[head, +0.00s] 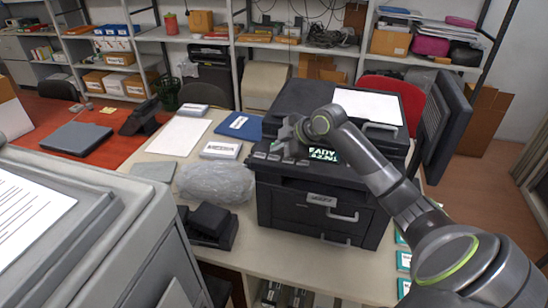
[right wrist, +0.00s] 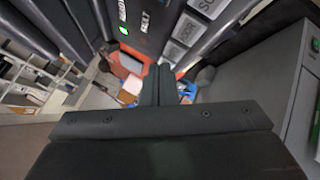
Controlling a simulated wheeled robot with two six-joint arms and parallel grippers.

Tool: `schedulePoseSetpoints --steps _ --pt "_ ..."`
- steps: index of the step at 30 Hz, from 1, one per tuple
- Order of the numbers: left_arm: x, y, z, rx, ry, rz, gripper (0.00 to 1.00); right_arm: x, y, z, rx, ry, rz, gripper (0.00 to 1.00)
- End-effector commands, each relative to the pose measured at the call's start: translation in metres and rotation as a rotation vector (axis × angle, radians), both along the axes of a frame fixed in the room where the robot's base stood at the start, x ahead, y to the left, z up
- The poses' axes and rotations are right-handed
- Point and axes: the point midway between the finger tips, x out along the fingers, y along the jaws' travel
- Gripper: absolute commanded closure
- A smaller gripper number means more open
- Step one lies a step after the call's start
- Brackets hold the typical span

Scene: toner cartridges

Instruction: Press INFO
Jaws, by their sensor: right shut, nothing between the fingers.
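The black printer (head: 315,210) stands on the table, with a small display (head: 324,154) showing green text, partly behind my right arm. A row of grey buttons (head: 274,156) lies left of the display; I cannot read their labels in the head view. In the right wrist view, labelled grey buttons (right wrist: 187,28) run along the upper right, and a word like HELP stands on the dark panel (right wrist: 150,30). I cannot make out INFO. My right gripper (head: 284,132) is shut and empty, above the button row; its closed fingers (right wrist: 158,84) show in the wrist view. Contact with a button is not visible.
A plastic-wrapped bag (head: 215,182), a white box (head: 221,150) and a blue folder (head: 240,126) lie left of the printer. A dark monitor (head: 442,124) stands at its right. A grey machine (head: 90,225) fills the left foreground. Shelves stand behind.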

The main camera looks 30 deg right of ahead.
Motion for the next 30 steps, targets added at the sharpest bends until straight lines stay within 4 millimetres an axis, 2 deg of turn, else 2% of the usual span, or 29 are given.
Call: schedulePoseSetpoints --steps 6,30 --pt "0.0 0.0 -0.002 0.0 0.0 0.0 1.0 0.0 0.0 -0.008 0.001 0.001 0.0 1.0" --pt "0.0 0.0 -0.004 0.0 -0.001 0.0 1.0 0.0 0.0 -0.013 0.001 0.001 0.0 1.0"
